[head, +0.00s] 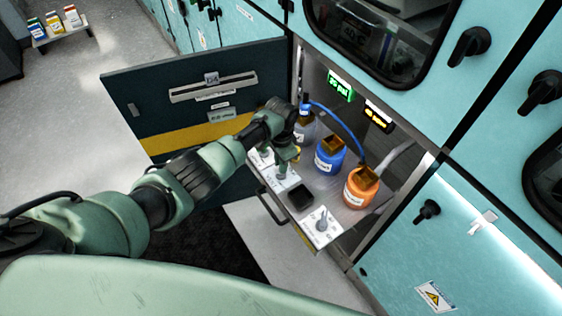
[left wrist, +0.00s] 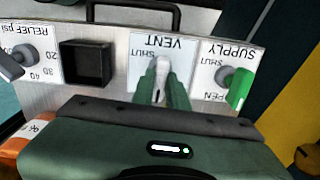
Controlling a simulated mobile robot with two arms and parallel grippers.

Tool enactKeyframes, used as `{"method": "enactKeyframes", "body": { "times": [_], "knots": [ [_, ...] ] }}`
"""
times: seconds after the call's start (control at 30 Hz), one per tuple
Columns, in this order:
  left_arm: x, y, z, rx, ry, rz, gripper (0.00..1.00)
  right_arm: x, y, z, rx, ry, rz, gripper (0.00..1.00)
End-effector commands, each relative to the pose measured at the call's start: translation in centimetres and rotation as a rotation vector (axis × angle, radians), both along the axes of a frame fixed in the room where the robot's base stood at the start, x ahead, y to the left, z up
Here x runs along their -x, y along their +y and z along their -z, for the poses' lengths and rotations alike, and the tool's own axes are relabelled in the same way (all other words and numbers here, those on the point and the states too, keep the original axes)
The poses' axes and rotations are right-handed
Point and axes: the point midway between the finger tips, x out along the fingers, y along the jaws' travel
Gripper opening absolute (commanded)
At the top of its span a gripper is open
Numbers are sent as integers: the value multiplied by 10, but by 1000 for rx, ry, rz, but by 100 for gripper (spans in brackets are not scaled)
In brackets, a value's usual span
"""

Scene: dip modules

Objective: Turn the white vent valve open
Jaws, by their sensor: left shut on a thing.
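The white vent valve (left wrist: 160,82) stands on the panel plate labelled VENT and SHUT, which reads upside down in the left wrist view. My left gripper (left wrist: 161,88) is shut on its handle, with one green finger on each side. The handle's tip points towards the VENT lettering, and its lower part is hidden by my gripper body. In the head view my left gripper (head: 286,158) reaches down onto the vent plate (head: 281,187) at the front of the open cabinet bay, and hides most of the valve. My right gripper is not in view.
Beside the vent plate are the green supply valve (left wrist: 240,88) and a black square recess (left wrist: 86,63). The grey relief knob (head: 322,222) lies past the recess. Blue (head: 329,156) and orange (head: 360,188) bottles stand behind. An open dark door (head: 130,85) stands left.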

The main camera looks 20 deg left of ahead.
Motion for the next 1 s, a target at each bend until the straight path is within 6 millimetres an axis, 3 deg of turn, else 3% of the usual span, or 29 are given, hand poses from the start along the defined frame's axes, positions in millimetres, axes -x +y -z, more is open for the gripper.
{"method": "enactKeyframes", "body": {
  "times": [0.67, 0.7, 0.77, 1.0],
  "knots": [
    [-3, 0, -3, 2, -7, -67, 0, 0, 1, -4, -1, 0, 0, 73],
    [-3, 0, -3, 2, -7, -67, 17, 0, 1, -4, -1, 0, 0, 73],
    [-3, 0, -3, 2, -7, -67, 34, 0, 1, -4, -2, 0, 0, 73],
    [-1, 0, -1, 0, -4, -65, 36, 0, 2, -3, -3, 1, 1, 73]
  ]
}}
